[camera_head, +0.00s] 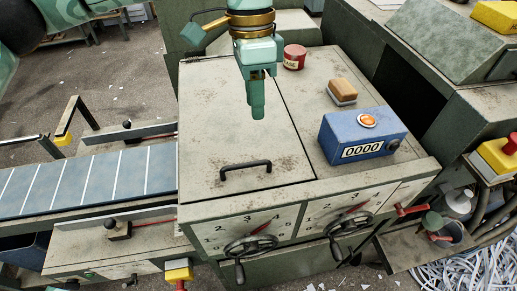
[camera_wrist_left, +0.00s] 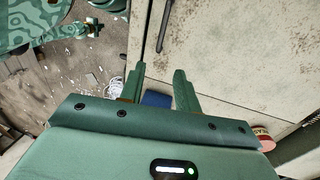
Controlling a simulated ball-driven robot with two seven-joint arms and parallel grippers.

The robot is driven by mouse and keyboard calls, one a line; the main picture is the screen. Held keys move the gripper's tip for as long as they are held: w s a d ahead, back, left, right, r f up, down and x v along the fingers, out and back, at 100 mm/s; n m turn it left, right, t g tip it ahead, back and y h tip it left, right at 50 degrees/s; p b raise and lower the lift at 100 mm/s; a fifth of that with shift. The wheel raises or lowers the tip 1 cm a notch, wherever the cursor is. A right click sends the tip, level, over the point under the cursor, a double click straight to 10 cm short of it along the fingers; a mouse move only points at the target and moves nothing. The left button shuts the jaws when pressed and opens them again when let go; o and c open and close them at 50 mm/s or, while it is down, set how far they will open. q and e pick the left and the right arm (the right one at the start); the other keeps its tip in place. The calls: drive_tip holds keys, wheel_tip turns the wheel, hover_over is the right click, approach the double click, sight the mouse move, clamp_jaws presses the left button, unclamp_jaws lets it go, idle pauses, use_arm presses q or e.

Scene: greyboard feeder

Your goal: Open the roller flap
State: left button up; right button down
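The roller flap (camera_head: 235,130) is a worn cream panel on top of the green machine, lying flat in its frame. Its black bar handle (camera_head: 246,166) sits near the front edge. My left gripper (camera_head: 257,113) points down over the flap, behind the handle and apart from it. In the left wrist view its two fingers (camera_wrist_left: 158,88) stand apart with nothing held between them. A dark bar that looks like the handle (camera_wrist_left: 165,24) shows at the top there. My right gripper is in neither view.
Right of the flap stand a blue counter box (camera_head: 358,136), an orange-brown block (camera_head: 342,90) and a red tin (camera_head: 294,56). A conveyor belt (camera_head: 95,180) meets the machine at the left. Handwheels (camera_head: 250,246) and dials are on the front. The flap's top is otherwise clear.

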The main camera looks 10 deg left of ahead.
sight(259, 161)
use_arm(q)
drive_tip(key=f, duration=0.4)
drive_tip(key=s+f, duration=0.1)
drive_tip(key=f, duration=0.3)
drive_tip(key=s+f+b, duration=0.1)
drive_tip(key=f, duration=0.3)
drive_tip(key=shift+s+d+f, duration=0.1)
drive_tip(key=shift+d+f, duration=0.05)
drive_tip(key=shift+d, duration=0.25)
clamp_jaws()
